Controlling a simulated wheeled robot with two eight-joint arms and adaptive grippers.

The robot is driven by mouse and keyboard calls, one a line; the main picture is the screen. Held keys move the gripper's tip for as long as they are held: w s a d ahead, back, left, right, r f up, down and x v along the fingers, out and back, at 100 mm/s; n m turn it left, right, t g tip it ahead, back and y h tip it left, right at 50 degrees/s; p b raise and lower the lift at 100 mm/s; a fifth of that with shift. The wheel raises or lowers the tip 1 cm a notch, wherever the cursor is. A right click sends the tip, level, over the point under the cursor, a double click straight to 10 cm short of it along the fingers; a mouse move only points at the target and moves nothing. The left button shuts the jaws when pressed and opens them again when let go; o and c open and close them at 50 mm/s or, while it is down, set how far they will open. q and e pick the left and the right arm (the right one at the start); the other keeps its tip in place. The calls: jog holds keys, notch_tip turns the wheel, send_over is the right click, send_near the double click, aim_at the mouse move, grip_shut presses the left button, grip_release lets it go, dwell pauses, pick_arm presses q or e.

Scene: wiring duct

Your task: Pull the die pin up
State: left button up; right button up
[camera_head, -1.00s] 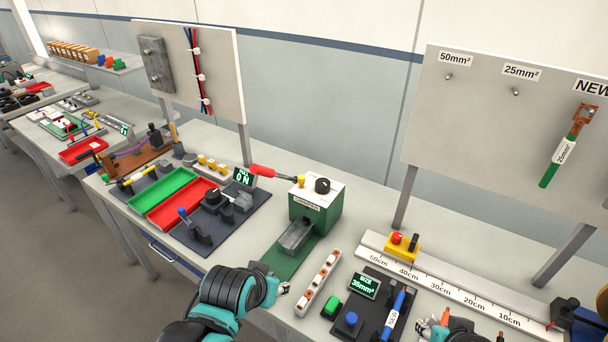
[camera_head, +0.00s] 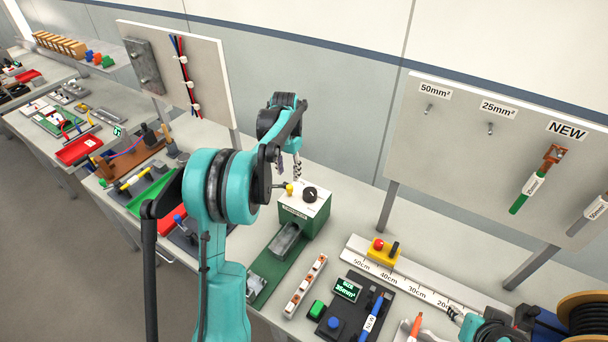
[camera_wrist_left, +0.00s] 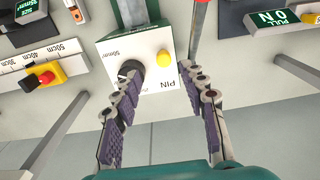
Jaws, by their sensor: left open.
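The die pin has a yellow knob (camera_head: 289,189) on top of the white-topped green crimper box (camera_head: 303,212), beside a black dial (camera_head: 310,195). In the left wrist view the yellow knob (camera_wrist_left: 163,58) sits near the word PIN, with the black dial (camera_wrist_left: 131,74) to its left. My left gripper (camera_head: 297,168) is just above the box, pointing down. In its wrist view the open fingers (camera_wrist_left: 160,75) stand on either side of the knob's line, with nothing between them gripped. My right gripper (camera_head: 456,313) is partly visible at the lower right; its jaw state is unclear.
A red lever handle (camera_wrist_left: 203,18) rises close to my right-hand finger in the wrist view. A ruler rail (camera_head: 425,282) with a yellow block (camera_head: 383,256) lies right of the crimper. My left arm hides part of the red and green trays.

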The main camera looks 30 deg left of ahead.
aim_at(290, 186)
pick_arm(q)
jog(key=shift+w+a+f, duration=0.3)
jog(key=shift+w+f, duration=0.2)
jog(key=shift+w, duration=0.15)
notch_tip(290, 186, down, 8)
jog(key=shift+r, duration=0.2)
